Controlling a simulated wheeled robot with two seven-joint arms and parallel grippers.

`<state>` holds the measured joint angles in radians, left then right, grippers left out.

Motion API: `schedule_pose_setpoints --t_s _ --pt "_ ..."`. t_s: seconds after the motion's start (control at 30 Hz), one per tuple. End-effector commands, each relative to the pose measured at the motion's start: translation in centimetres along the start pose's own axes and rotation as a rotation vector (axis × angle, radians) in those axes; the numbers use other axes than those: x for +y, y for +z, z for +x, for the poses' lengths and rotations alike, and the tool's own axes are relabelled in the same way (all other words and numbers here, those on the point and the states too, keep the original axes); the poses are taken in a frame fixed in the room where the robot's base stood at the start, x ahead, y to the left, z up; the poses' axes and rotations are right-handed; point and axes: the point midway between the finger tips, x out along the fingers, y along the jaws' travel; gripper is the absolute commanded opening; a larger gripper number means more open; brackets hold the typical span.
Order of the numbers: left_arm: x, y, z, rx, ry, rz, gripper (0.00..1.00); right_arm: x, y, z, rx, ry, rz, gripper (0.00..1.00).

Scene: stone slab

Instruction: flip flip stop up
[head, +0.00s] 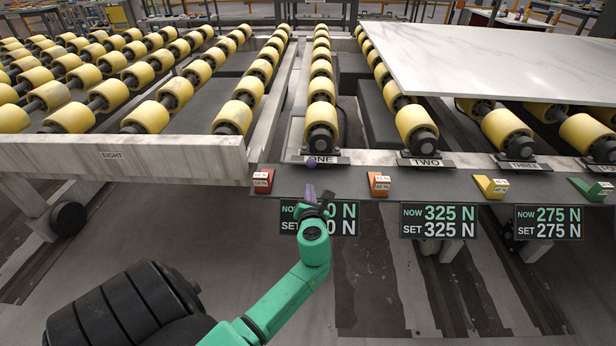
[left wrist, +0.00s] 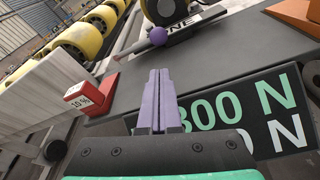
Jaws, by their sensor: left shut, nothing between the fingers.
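A small purple ball knob (head: 311,162) sits at the front edge of the roller lane, by the black ONE plate (head: 342,160). It also shows in the left wrist view (left wrist: 158,36). It looks like the handle of the flip stop, but the rest of the stop is too small or hidden to tell its position. My left gripper (head: 312,188), with purple fingers and a green arm, is just in front of and below the knob, apart from it. In the wrist view its fingers (left wrist: 158,75) are together and empty, pointing towards the knob. My right gripper is not in view.
Red (head: 263,181), orange (head: 378,184) and yellow (head: 490,187) wedges lie along the grey ledge (head: 440,185). Force displays (head: 438,220) hang below; my gripper partly covers the first. A white slab (head: 510,60) rests on the right-hand rollers. A pale beam (head: 120,158) stands left.

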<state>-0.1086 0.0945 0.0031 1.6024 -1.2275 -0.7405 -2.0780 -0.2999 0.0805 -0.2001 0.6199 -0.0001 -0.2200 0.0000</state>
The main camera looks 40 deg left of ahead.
Motion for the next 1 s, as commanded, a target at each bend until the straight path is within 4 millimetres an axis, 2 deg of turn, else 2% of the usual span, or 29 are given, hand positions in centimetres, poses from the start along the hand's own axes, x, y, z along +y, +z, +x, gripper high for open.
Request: schedule_pose_setpoints --t_s 0.13,0.3,0.43,0.6,1.0 --pt "0.0 -0.2 2.7 -0.001 0.002 -0.003 0.0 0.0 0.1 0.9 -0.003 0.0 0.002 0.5" --pt "0.0 -0.2 6.4 0.0 0.003 -0.004 0.0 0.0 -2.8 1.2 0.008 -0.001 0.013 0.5" --pt "0.0 -0.2 8.3 0.001 0.002 -0.004 0.0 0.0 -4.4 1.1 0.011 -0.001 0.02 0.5" --pt "0.1 -0.1 9.2 0.002 0.002 -0.003 0.0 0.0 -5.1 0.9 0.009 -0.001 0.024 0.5" --pt "0.1 0.1 9.2 0.002 -0.001 -0.012 0.0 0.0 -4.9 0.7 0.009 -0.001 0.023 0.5"
